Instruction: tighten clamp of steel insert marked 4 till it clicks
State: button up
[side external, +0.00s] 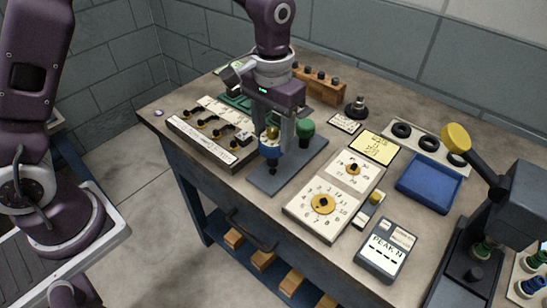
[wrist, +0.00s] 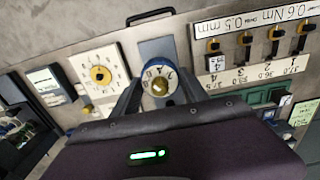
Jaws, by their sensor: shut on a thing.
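My gripper (side external: 271,140) is shut on a tool with a blue-and-white numbered collar (side external: 269,152) and a gold top, held upright. A dark tip shows below it, over a blue-grey plate (side external: 275,183); I cannot tell whether it touches. In the wrist view the fingers (wrist: 157,92) sit either side of the collar (wrist: 150,71). A long rack (side external: 213,151) of several clamps stands left of the tool. In the wrist view, the clamp (wrist: 213,46) with a 4 on its label is at the rack's near end, right of my gripper.
A green knob (side external: 305,128) stands on the plate close to my gripper. A dial panel (side external: 311,216), yellow note (side external: 374,147), grey meter (side external: 386,250) and blue tray (side external: 428,184) lie to the right. A wooden block with several pegs (side external: 319,85) stands behind.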

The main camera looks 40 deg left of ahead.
jog(key=s+a+r+m, duration=0.1)
jog(key=a+r, duration=0.6)
jog(key=a, duration=0.4)
jog(key=shift+s+a+f, duration=0.1)
jog(key=shift+f, duration=1.25)
jog(key=shift+s+f, duration=0.1)
jog(key=shift+f, duration=1.2)
jog(key=shift+f, duration=1.2)
